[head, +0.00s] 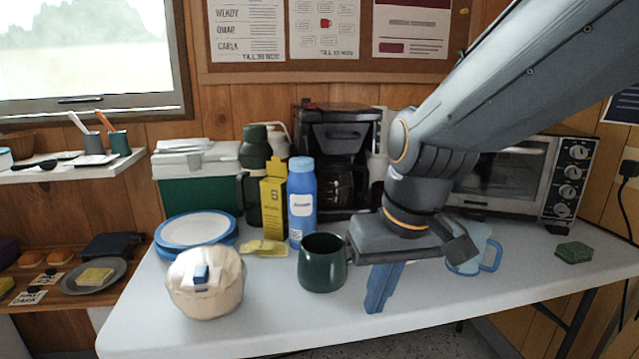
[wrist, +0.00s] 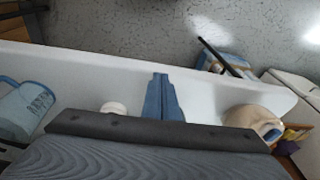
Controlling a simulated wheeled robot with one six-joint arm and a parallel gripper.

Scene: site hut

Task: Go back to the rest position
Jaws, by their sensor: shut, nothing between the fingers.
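My gripper (head: 378,302) hangs from the arm over the front right part of the white table, its blue fingers pointing down. The fingers are together with nothing between them; they also show closed in the wrist view (wrist: 162,85). A dark green mug (head: 322,264) stands just left of the fingers in the head view.
The white table (head: 250,335) also bears a cream bag (head: 205,290), blue-rimmed plates (head: 195,227), a blue bottle (head: 301,205), a yellow box (head: 273,200), a coffee maker (head: 335,140), a toaster oven (head: 515,175) and a green sponge (head: 573,252). The table front is mostly bare.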

